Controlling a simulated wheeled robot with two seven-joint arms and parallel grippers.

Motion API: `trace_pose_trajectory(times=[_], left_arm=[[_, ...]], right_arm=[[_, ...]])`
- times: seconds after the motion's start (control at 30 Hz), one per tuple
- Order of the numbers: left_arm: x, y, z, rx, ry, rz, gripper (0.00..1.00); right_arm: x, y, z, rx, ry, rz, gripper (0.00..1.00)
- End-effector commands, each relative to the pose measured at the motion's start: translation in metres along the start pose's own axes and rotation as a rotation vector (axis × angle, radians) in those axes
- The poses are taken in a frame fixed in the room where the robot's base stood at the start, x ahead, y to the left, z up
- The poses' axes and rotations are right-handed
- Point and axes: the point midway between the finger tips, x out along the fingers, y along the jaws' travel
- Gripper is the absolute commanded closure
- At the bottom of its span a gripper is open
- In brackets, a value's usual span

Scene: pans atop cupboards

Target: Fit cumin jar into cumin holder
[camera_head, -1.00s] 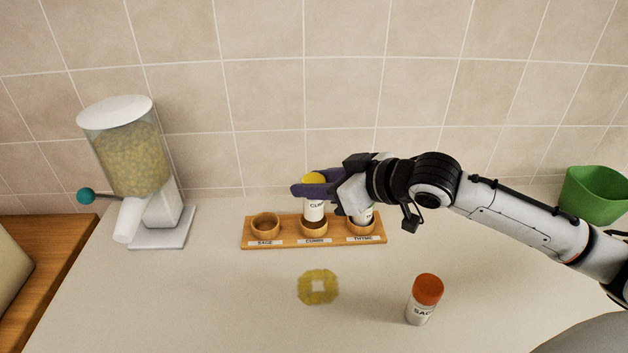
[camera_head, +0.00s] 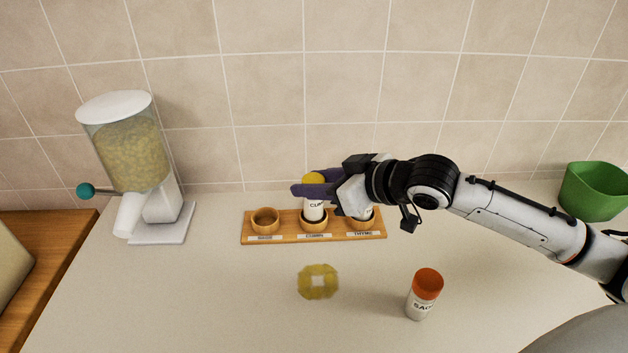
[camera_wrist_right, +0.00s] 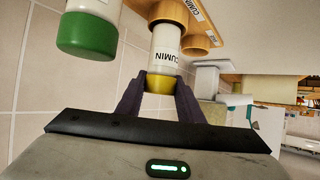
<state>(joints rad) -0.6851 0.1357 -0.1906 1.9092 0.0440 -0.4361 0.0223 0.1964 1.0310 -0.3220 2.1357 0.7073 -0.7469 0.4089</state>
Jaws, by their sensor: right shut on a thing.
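The cumin jar (camera_head: 314,211), white with a yellow lid, stands upright at the cumin holder (camera_head: 313,226), the middle wooden cup of the rack. Its lower end appears to be inside the cup. My right gripper (camera_head: 314,187) is shut on the jar near its lid. In the right wrist view, the gripper (camera_wrist_right: 160,88) has a finger on each side of the yellow lid, and the cumin jar (camera_wrist_right: 165,52) meets the cumin holder (camera_wrist_right: 168,12). How deep it sits is hard to tell. My left gripper is not in view.
The wooden rack (camera_head: 290,238) also has an empty sage cup (camera_head: 265,220) on the left. The green-lidded jar (camera_wrist_right: 88,35) is beside the gripper at the thyme cup. A dispenser (camera_head: 135,160) stands left.

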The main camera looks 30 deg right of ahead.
Motion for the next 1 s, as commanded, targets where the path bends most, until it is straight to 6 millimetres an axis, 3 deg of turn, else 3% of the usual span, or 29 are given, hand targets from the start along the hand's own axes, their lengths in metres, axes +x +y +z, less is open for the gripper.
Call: trace_pose_trajectory(times=[0.93, 0.97, 1.0], left_arm=[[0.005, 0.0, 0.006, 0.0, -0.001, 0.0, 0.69], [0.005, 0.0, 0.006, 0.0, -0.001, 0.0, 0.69], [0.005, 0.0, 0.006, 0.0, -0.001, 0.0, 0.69]], right_arm=[[0.011, 0.0, 0.021, 0.0, 0.0, 0.0, 0.9], [0.011, 0.0, 0.021, 0.0, 0.001, 0.0, 0.65], [0.011, 0.0, 0.021, -0.001, 0.001, 0.0, 0.58]])
